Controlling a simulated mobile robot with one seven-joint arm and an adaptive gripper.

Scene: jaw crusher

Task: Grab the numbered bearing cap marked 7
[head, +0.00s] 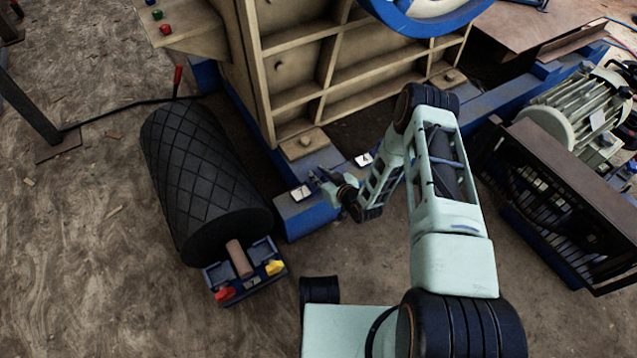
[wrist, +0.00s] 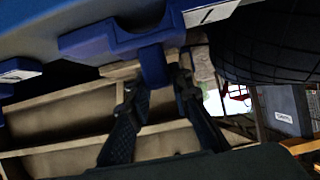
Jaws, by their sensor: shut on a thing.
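A blue notched part, which looks like a bearing cap (wrist: 95,44), shows in the wrist view with a half-round cutout and a tab (wrist: 153,66). My gripper (wrist: 157,84) has its two dark fingers closed on either side of that tab. A white label (wrist: 208,14) above right carries a slanted dark stroke, consistent with part of a 7, but I cannot read it surely. In the head view my gripper (head: 322,183) is beside the blue frame end, between a white label (head: 301,193) and another label (head: 363,160). The cap is hard to make out there.
A dark ribbed roller (head: 195,165) lies at the left, with a blue bracket (head: 245,270) at its near end. The tan ribbed crusher body (head: 330,65) rises behind my gripper. A motor (head: 590,105) stands at the right. Floor at the far left is mostly clear.

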